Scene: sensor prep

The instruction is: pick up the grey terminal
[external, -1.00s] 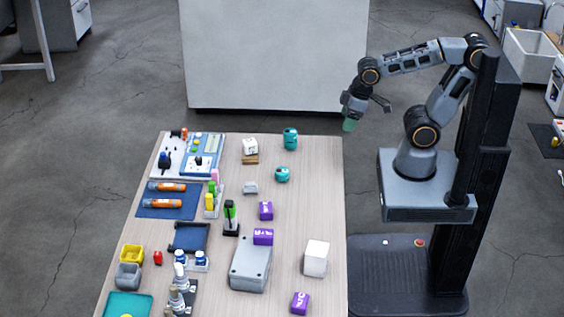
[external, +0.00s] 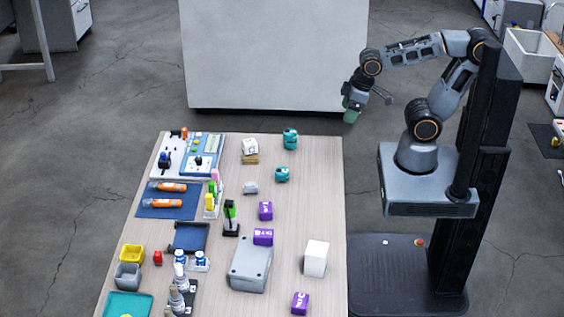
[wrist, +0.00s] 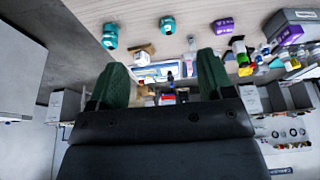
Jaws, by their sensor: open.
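A small grey block, which looks like the grey terminal (external: 250,188), lies on the table between a teal jar and a block of bright pieces. In the wrist view the grey terminal (wrist: 191,43) shows small, beyond and between the fingertips. My gripper (external: 351,116) is off the table's far right corner, raised and well apart from the terminal. In the wrist view my gripper (wrist: 162,75) has its two green fingers spread with nothing between them.
Two teal jars (external: 290,139) (external: 282,174) and a white cube on a wooden block (external: 250,158) stand at the back. The table's right strip is mostly clear.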

